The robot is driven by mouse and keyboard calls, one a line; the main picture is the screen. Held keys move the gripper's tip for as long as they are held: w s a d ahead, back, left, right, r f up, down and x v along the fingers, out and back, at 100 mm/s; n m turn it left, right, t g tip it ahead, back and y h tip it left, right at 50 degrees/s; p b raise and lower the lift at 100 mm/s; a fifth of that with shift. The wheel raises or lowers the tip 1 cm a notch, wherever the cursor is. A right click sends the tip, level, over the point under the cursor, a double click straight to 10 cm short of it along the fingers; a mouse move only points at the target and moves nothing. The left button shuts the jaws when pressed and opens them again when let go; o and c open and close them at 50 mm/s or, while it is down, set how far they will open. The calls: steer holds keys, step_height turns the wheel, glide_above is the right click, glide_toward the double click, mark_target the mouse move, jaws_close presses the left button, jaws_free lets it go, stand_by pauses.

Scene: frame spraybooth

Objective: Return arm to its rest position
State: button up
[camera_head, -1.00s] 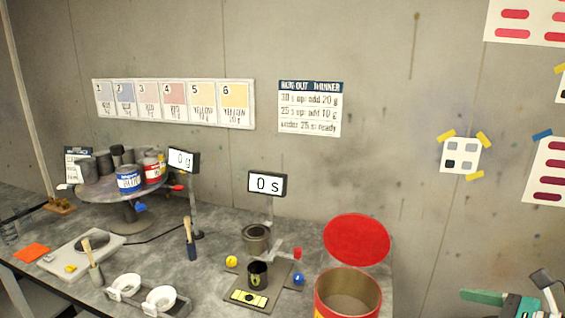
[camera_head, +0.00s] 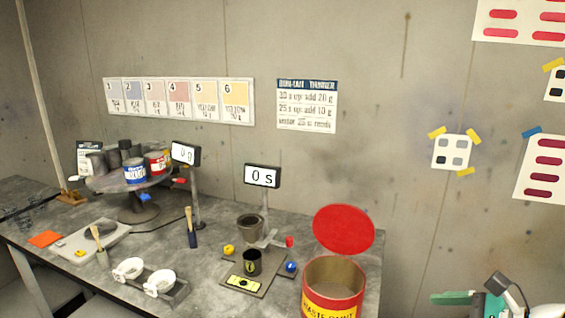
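My gripper is not clearly in view. A grey, black and green mechanism shows at the bottom right corner of the head view, but I cannot tell whether it is part of my arm. No gripper fingers show, and nothing held can be seen.
A grey bench (camera_head: 215,262) runs along the wall. On it stand a round turntable (camera_head: 137,183) with paint cans, white cups (camera_head: 160,283), a dark cup (camera_head: 252,262), a timer reading 0 s (camera_head: 262,176) and a red waste paint can (camera_head: 333,290) with its red lid (camera_head: 343,229) raised.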

steer(key=s+a+n+g+h, duration=0.1)
steer(key=a+n+h, duration=0.3)
steer(key=n, duration=0.8)
steer(key=s+a+f+n+g+h, duration=0.1)
steer(key=s+a+n+h, duration=0.2)
steer(key=a+n, duration=0.5)
steer(key=n+h, duration=0.1)
steer(key=n, duration=0.3)
steer(key=shift+s+a+f, duration=0.15)
steer(key=shift+s+f, duration=0.1)
steer(key=shift+s, duration=0.1)
